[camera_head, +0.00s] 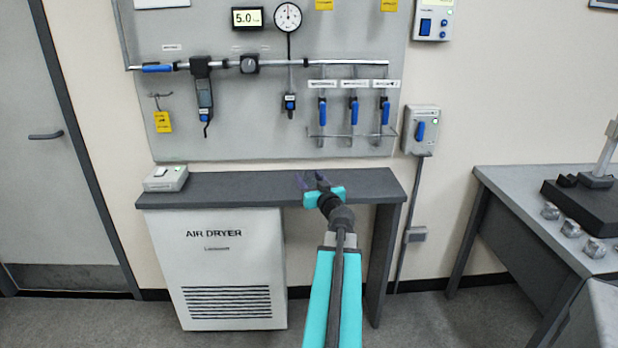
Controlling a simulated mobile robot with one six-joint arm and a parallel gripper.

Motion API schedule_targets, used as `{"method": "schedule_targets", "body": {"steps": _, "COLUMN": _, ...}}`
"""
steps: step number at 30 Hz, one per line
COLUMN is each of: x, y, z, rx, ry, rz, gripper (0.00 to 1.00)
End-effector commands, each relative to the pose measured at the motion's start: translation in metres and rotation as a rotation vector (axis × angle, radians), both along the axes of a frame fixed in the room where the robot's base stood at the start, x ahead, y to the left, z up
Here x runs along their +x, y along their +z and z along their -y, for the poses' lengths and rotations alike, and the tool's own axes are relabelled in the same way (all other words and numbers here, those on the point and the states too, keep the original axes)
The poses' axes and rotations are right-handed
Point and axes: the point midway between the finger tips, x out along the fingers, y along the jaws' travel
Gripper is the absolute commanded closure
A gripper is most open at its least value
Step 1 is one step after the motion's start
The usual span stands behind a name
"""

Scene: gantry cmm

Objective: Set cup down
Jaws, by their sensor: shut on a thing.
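My gripper (313,182) is at the end of my turquoise arm, at the middle right of the dark grey bench top (235,187). It is shut on a small, dark bluish thing, taken to be the cup, at its fingertips. The thing is too small and blurred to make out its shape, and my gripper partly hides it. I cannot tell whether it touches the bench top or hangs just above it.
A small light grey box (166,178) sits on the bench's left end. The bench top between it and my gripper is clear. A panel (230,120) with pipes, gauges and blue valves rises behind. An air dryer (220,265) stands below. A grey table (545,215) is at right.

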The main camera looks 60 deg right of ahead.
Motion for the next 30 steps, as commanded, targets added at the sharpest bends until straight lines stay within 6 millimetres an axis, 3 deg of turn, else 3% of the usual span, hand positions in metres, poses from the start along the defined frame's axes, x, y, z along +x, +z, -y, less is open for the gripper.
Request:
{"method": "schedule_targets", "body": {"steps": 24, "x": 0.0, "y": 0.0, "z": -0.001, "rx": 0.0, "ry": 0.001, "rz": 0.0, "gripper": 0.78}}
{"method": "schedule_targets", "body": {"steps": 30, "x": 0.012, "y": 0.0, "z": -0.009, "rx": 0.0, "ry": 0.019, "rz": 0.0, "gripper": 0.78}}
